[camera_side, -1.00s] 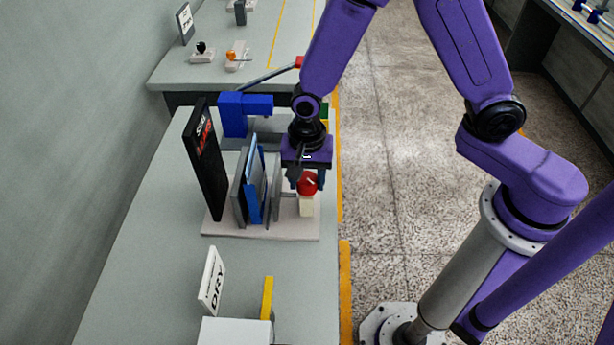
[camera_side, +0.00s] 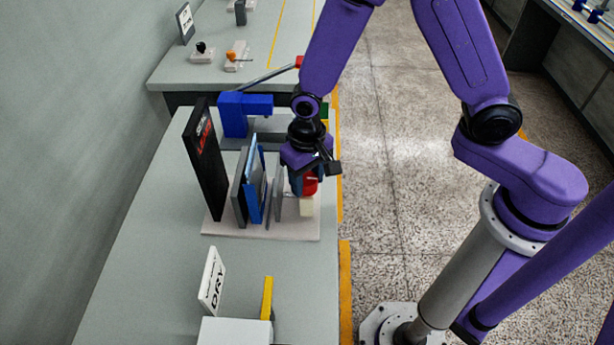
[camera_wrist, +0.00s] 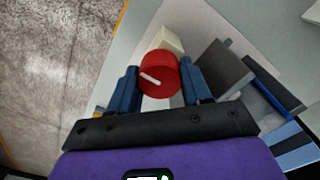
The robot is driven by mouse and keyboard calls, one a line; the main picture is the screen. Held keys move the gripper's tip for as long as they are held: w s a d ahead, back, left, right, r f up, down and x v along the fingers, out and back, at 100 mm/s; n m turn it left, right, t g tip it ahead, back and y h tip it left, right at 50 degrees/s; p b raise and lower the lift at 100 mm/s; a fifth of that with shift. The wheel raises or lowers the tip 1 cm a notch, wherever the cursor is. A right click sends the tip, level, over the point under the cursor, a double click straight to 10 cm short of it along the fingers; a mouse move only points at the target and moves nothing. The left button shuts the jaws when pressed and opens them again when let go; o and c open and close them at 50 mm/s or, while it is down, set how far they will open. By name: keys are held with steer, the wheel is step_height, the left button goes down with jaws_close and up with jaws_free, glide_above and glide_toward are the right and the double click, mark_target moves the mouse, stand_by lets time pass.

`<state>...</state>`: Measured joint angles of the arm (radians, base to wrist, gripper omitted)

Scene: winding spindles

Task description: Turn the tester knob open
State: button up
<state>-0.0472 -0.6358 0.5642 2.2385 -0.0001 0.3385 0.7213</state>
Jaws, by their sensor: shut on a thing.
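The tester knob (camera_side: 311,187) is red and sits on a cream block (camera_side: 306,207) at the front right of the tester's base plate. In the wrist view the red knob (camera_wrist: 161,75) shows a white pointer line slanting across its face. My gripper (camera_side: 306,182) is at the knob from above. In the wrist view my gripper's blue fingers (camera_wrist: 160,85) stand on both sides of the knob, shut on it. The fingers partly hide the knob's sides. The tester has a black panel (camera_side: 205,165) with red lettering, upright at its left.
Grey and blue upright plates (camera_side: 254,185) stand just left of the knob. A blue clamp-shaped fixture (camera_side: 240,112) is behind. A DRY sign (camera_side: 212,281) and a yellow bar (camera_side: 267,297) are in front. The bench's right edge is close to the knob.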

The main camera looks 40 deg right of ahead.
mark_target(308, 178)
steer(key=shift+n, duration=0.3)
steer(key=o, duration=1.1)
steer(key=shift+c, duration=0.2)
steer(key=shift+r, duration=0.1)
step_height(308, 178, up, 17)
steer(key=shift+r, duration=0.15)
steer(key=s+d+n, duration=0.6)
steer(key=s+d, duration=0.1)
steer(key=s, duration=0.3)
steer(key=s+d+f+n, duration=0.1)
steer(key=s+d+n, duration=0.5)
steer(key=s, duration=0.3)
steer(key=shift+s+d, duration=0.4)
